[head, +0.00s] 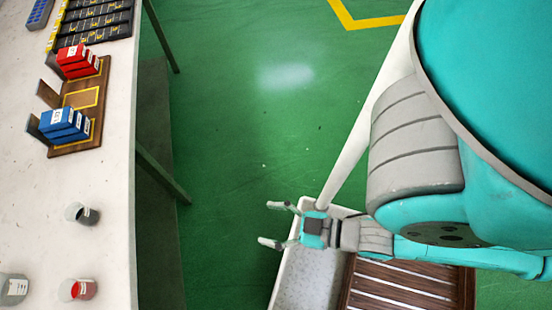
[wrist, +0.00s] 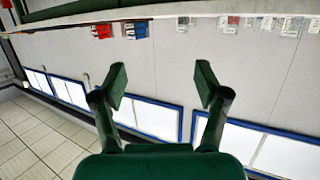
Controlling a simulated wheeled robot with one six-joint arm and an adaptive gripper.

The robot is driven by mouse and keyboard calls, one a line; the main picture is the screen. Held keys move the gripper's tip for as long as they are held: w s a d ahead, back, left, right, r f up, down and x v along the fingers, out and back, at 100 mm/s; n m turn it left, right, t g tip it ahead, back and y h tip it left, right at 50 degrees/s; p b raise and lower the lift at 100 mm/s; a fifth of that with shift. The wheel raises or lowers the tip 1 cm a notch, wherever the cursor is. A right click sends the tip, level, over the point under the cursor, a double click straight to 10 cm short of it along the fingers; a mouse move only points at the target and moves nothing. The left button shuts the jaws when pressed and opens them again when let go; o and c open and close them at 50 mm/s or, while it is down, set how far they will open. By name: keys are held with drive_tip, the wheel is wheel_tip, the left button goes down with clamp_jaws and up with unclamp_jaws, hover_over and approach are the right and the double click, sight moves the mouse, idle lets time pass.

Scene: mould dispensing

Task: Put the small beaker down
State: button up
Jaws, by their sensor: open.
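My gripper (head: 267,223) is open and empty, out over the floor beside the table's right edge. In the wrist view its two fingers (wrist: 161,78) are spread apart with nothing between them. Two small clear beakers stand on the white table, apart from my gripper: one with dark contents (head: 76,212) and one with red contents (head: 70,290). A larger beaker (head: 14,288) is partly cut off at the lower left. I cannot tell which small beaker the task means. In the wrist view several small glass vessels (wrist: 230,24) show along the top edge.
The white table (head: 113,185) also carries a wooden rack (head: 93,82) with red boxes (head: 77,61) and blue boxes (head: 64,124). A black tray (head: 98,22) is at the back. A pale bin (head: 300,285) is below my gripper, beside a slatted wooden pallet (head: 405,290). Green floor is clear between.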

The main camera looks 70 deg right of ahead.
drive_tip(key=s+r, duration=0.1)
drive_tip(key=s+d+r+m+h, duration=0.1)
drive_tip(key=shift+s+d, duration=0.15)
drive_tip(key=shift+s, duration=0.25)
